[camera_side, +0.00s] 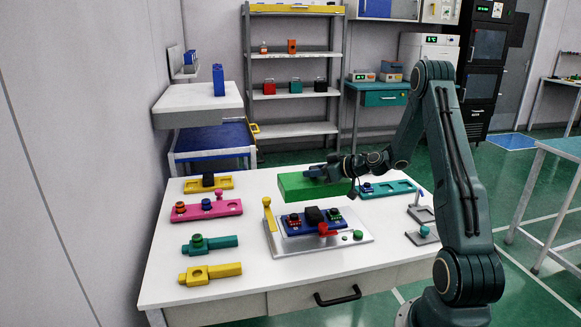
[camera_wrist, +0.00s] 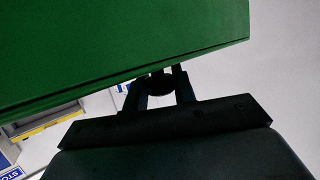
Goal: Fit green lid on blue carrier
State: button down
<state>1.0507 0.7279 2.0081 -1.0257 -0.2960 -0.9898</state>
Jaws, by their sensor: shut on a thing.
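The green lid (camera_side: 310,186) is a flat box-like piece above the back part of the white table. My gripper (camera_side: 327,171) is shut on it at its top side. In the wrist view the lid (camera_wrist: 110,45) fills the upper left, and the fingers of my gripper (camera_wrist: 160,82) meet at a dark knob below its edge. The blue carrier (camera_side: 302,228) sits on a grey fixture plate in front of the lid, with dark and red parts on it. The lid is apart from the carrier. I cannot tell how high the lid is above the table.
A yellow upright clamp (camera_side: 268,215) stands at the plate's left, and a red clamp (camera_side: 325,230) is at the carrier's front. Pink (camera_side: 190,212), yellow and teal holders lie on the left. A teal holder (camera_side: 390,189) lies at the right back.

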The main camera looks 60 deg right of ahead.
aim_at(314, 212)
jog(key=shift+s+a+f, duration=0.1)
jog(key=shift+s+a, duration=0.45)
jog(key=shift+a, duration=0.1)
jog(key=shift+f, duration=0.2)
jog(key=shift+f, duration=5.1)
jog(key=c, duration=1.1)
grip_release()
jog(key=shift+f, duration=0.1)
jog(key=shift+o, duration=0.2)
notch_tip(314, 212, up, 20)
